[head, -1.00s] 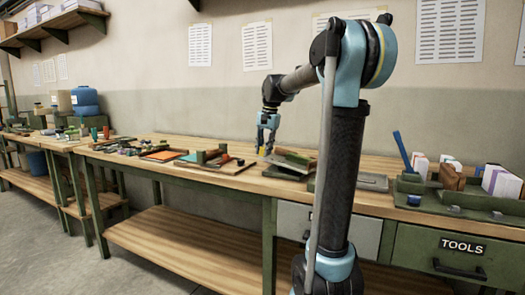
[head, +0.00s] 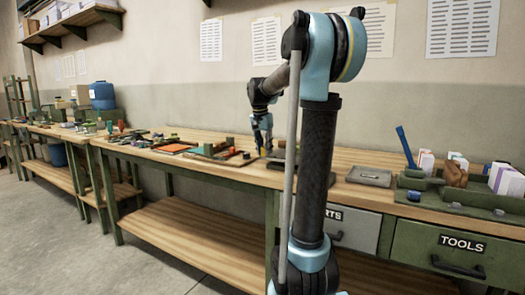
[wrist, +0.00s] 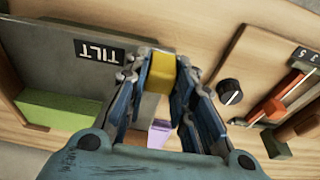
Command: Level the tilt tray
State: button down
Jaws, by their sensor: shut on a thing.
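The tilt tray shows in the wrist view as a grey panel (wrist: 52,65) with a black TILT label (wrist: 100,50). A yellow tab (wrist: 162,72) sits at its right side, between my fingertips. My gripper (wrist: 160,85) is shut on this yellow tab. In the head view my gripper (head: 263,146) points down at the workbench, at the tray's left end. My arm hides most of the tray there, so I cannot tell its tilt. A green block (wrist: 58,110) and a purple block (wrist: 158,136) lie by the tray in the wrist view.
A wooden panel with a black knob (wrist: 229,92) and an orange slider (wrist: 268,108) is close to the right of my fingers. On the bench (head: 345,158), a grey flat tray (head: 369,176) and a green organizer (head: 450,200) stand to the right.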

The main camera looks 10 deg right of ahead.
jog(key=c, duration=1.4)
grip_release()
jog(key=shift+a+f, duration=0.1)
jog(key=shift+o, duration=0.2)
notch_tip(320, 180, up, 12)
jog(key=s+a, duration=0.1)
jog(key=shift+s+a+f, duration=0.15)
jog(key=shift+s+a, duration=0.1)
jog(key=shift+s, duration=0.05)
jog(key=shift+s, duration=0.1)
jog(key=s+d+f+n+y, duration=0.1)
jog(key=s+f+n, duration=0.7)
jog(key=s+f, duration=2.5)
jog(key=shift+s+d+f+t, duration=0.3)
jog(key=shift+d+f, duration=0.35)
jog(key=shift+f, duration=0.2)
